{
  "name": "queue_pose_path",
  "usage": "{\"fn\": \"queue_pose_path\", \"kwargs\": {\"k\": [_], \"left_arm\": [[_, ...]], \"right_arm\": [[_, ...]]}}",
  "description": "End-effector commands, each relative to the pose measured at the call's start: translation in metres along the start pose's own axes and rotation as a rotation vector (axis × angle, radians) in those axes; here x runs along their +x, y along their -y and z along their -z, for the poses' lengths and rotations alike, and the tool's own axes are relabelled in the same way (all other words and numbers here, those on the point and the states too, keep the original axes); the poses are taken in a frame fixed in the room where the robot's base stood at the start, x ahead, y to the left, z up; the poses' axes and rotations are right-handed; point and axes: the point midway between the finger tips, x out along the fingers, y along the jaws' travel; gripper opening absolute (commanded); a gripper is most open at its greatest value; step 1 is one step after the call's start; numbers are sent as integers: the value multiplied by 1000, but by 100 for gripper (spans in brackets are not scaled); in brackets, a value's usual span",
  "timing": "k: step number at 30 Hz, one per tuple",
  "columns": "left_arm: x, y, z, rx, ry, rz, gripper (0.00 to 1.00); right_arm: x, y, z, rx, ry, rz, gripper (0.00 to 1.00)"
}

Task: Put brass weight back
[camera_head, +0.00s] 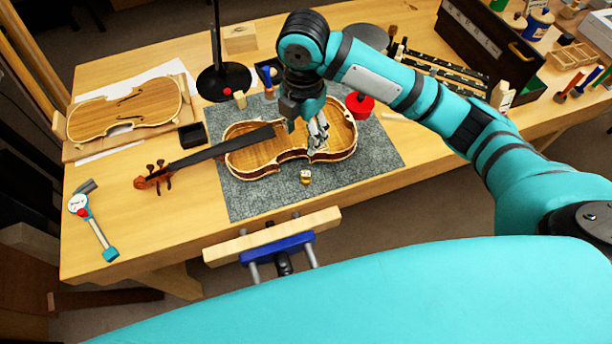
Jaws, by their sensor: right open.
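A small brass weight (305,177) stands on the grey mat (370,165), just in front of the open violin body (255,158). My right gripper (308,131) points down over the violin body, behind the weight and apart from it. It is open and nothing shows between its fingers. How high its fingertips are above the violin body is hard to tell. My left gripper is not in view.
The violin's neck and scroll (160,178) reach left from the body. A red round container (359,105) stands behind its right end. A small black tray (191,135) and a violin plate (123,108) are at left. A vise (275,240) sits at the front edge.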

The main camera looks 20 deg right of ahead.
Motion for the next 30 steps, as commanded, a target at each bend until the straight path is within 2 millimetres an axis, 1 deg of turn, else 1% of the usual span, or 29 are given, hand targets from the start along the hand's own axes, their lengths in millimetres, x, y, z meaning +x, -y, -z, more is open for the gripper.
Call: {"fn": "queue_pose_path", "kwargs": {"k": [2, 5, 15, 18, 21, 26, 30], "left_arm": [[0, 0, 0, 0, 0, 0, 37], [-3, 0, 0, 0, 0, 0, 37], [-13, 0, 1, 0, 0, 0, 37], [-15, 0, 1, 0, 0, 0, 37], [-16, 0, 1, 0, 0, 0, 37], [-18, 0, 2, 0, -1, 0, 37], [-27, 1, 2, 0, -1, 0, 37]], "right_arm": [[0, 0, -4, -16, 6, 12, 53], [12, 1, -4, -19, 6, 17, 53], [84, 2, -4, -17, 5, 14, 53], [101, 2, -4, -16, 6, 13, 53], [113, 2, -4, -17, 6, 11, 53], [121, 3, -4, -17, 7, 10, 53], [139, 8, -3, -15, 6, 14, 53]]}}
